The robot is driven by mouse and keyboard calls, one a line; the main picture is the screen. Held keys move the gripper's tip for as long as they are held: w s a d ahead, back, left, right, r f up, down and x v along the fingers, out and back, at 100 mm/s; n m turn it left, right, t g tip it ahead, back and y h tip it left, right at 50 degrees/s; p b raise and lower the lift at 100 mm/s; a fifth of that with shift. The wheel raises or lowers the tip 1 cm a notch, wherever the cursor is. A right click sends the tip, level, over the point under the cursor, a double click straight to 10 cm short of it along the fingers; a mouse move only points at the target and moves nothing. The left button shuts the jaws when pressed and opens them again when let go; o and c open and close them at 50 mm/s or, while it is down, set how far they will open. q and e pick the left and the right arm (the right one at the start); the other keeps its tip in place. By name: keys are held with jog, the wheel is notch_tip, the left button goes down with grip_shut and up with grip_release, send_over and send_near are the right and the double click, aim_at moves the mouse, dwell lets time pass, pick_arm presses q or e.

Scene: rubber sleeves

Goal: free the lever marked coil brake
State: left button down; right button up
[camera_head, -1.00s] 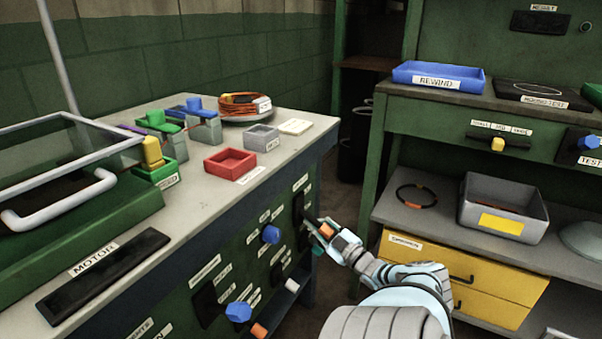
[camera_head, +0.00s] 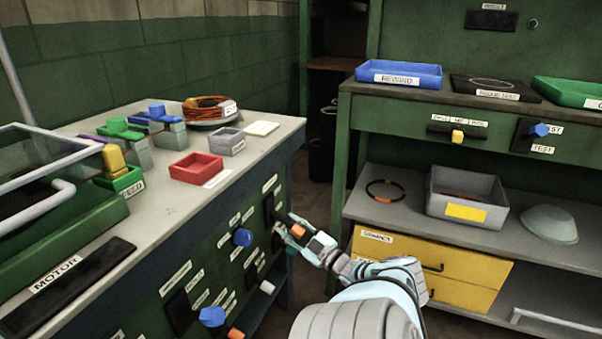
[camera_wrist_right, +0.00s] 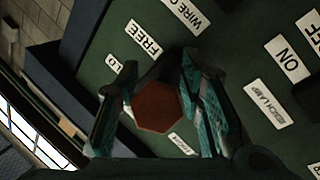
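An orange-brown knob (camera_wrist_right: 157,107) stands out from the green panel (camera_wrist_right: 235,110) in the right wrist view, near a label reading FREE (camera_wrist_right: 144,37) and a partly hidden one ending in D. I cannot read a coil brake mark. My right gripper (camera_wrist_right: 156,100) has a teal-padded finger on each side of the knob, both seeming to touch it. In the head view the right gripper (camera_head: 297,231) is at the bench's side panel with the orange knob between its fingers. My left gripper is out of view.
Other panel controls are close by: a blue knob (camera_head: 242,237), a white one (camera_head: 267,287) and a lower blue one (camera_head: 212,316). A BENCH LAMP label (camera_wrist_right: 268,103) is beside the gripper. The yellow drawer (camera_head: 430,262) stands to the right.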

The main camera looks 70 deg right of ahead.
jog(key=v, duration=1.1)
jog(key=shift+s+f, duration=0.1)
